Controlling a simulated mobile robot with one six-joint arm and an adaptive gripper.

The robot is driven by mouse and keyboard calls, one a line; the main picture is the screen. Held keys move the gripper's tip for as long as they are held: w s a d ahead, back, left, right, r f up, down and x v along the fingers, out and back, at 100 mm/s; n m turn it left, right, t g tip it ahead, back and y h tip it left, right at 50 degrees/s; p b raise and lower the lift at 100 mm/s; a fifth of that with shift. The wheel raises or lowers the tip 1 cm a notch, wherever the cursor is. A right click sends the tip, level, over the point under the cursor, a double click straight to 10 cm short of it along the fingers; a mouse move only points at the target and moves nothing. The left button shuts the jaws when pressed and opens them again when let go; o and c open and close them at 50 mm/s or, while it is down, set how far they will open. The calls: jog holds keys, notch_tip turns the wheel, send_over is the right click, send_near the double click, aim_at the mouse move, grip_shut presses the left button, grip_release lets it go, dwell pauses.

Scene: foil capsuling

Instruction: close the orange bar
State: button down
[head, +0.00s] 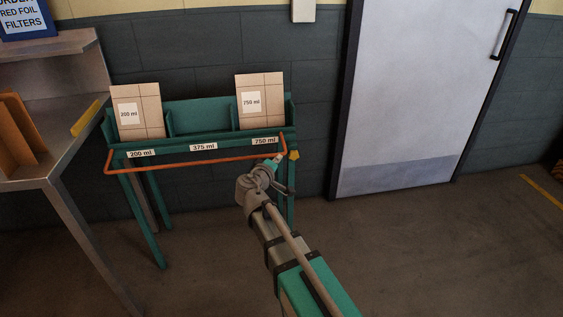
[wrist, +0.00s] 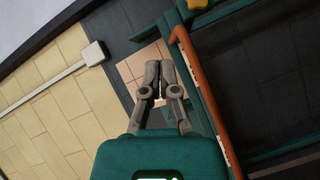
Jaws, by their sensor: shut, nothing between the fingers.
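The orange bar (head: 190,162) runs across the front of a green rack (head: 183,109), just below its size labels, with bent ends at the left and right. In the wrist view the bar (wrist: 202,82) slants down along the right of my gripper. My gripper (head: 279,157) is near the bar's right end; I cannot tell whether it touches the bar. In the wrist view its fingers (wrist: 160,66) are together and empty, beside the bar. A yellow-orange catch (head: 294,155) sits on the rack's right post, and it shows at the top of the wrist view (wrist: 197,4).
Cartons stand in the rack's 200 ml (head: 138,112) and 750 ml (head: 260,100) bays; the middle 375 ml bay looks empty. A metal bench (head: 62,150) stands at the left. A grey door (head: 420,90) is at the right, with clear floor before it.

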jog(key=shift+s+d+f+m+g, duration=0.1)
jog(key=shift+d+f+m+g, duration=0.2)
jog(key=shift+d, duration=0.45)
jog(key=s+a+f+n+t+y+b, duration=0.1)
jog(key=s+a+f+n+y+b, duration=0.1)
jog(key=a+n, duration=0.6)
jog(key=s+a+f+n+t+y+b, duration=0.1)
jog(key=a+f+n+y+b, duration=0.3)
jog(key=a+n, duration=0.5)
jog(key=s+a+f+n+t+y+b, duration=0.1)
jog(key=s+a+f+n+y+b, duration=0.2)
jog(key=a+n+b, duration=0.4)
jog(key=s+a+n+y, duration=0.1)
jog(key=a+n, duration=0.1)
jog(key=n, duration=0.4)
jog(key=shift+a+f, duration=0.2)
jog(key=shift+f, duration=0.05)
